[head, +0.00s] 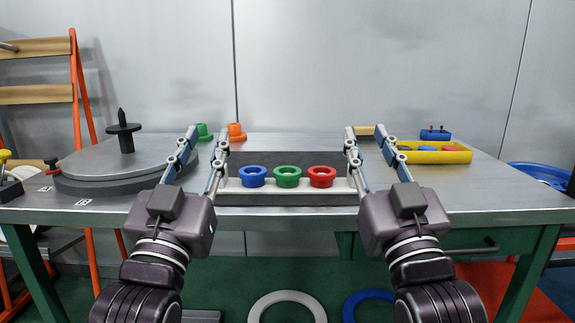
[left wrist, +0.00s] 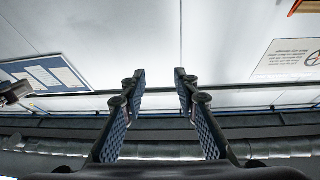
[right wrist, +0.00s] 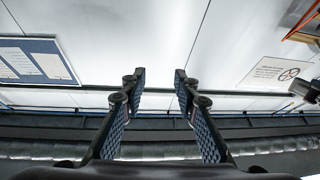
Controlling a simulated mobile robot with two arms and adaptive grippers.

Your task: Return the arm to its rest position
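My left gripper (head: 206,150) is raised in front of the table on the left, its fingers apart and nothing between them. In the left wrist view its fingers (left wrist: 160,100) stand parallel with an empty gap. My right gripper (head: 369,150) is raised at a similar height on the right, also with its fingers apart and empty. In the right wrist view its fingers (right wrist: 160,100) frame only wall and ceiling. Both wrist views look away from the table, so no table objects show in them.
A table (head: 480,195) carries a round grey turntable (head: 85,165) with a black spindle (head: 124,138). A holder (head: 290,198) bears blue (head: 253,177), green (head: 287,177) and red (head: 321,177) rings. A yellow tray (head: 440,156) sits right. White (head: 287,296) and blue (head: 350,305) rings lie low in front.

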